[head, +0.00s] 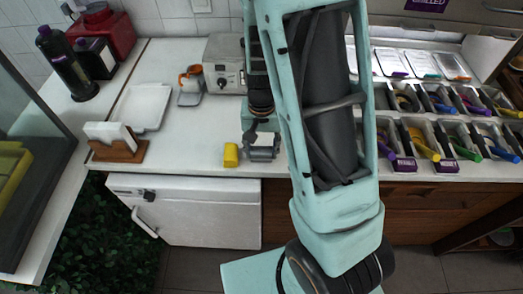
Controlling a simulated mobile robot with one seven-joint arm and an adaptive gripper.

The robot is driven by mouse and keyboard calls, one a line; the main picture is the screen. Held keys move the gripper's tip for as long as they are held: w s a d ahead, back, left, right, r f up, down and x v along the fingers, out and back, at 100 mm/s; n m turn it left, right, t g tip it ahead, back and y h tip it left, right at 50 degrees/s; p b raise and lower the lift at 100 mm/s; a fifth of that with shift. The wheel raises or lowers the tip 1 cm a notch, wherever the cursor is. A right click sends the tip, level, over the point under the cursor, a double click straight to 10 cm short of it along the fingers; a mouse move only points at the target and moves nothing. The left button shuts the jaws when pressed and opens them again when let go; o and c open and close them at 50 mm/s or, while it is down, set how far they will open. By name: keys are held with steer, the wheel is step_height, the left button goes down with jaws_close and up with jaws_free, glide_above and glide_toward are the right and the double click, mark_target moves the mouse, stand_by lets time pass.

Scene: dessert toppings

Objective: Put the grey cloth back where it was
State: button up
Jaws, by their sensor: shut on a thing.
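My gripper (261,138) is over the front part of the white counter, left of my upright teal arm. It is shut on a small grey thing that looks like the grey cloth (262,154), low over the counter's front edge. The fingers and the grey thing are small and partly blend together. I cannot tell whether the cloth touches the counter. A yellow block, perhaps a sponge (231,155), stands just left of the gripper, apart from it.
Behind the gripper stand a grey machine (223,55) and an orange-handled cup (191,82). At left are a white tray (143,104), a wooden napkin holder (128,151) and dark bottles (66,65). Topping bins (405,165) with coloured scoops fill the right. The counter between tray and sponge is clear.

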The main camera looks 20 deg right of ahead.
mark_target(262, 149)
steer(key=shift+f, duration=0.15)
steer(key=o, duration=1)
steer(key=shift+o, duration=0.2)
steer(key=shift+w+r, duration=0.1)
steer(key=shift+r, duration=0.5)
step_height(262, 149, up, 11)
steer(key=shift+p, duration=0.35)
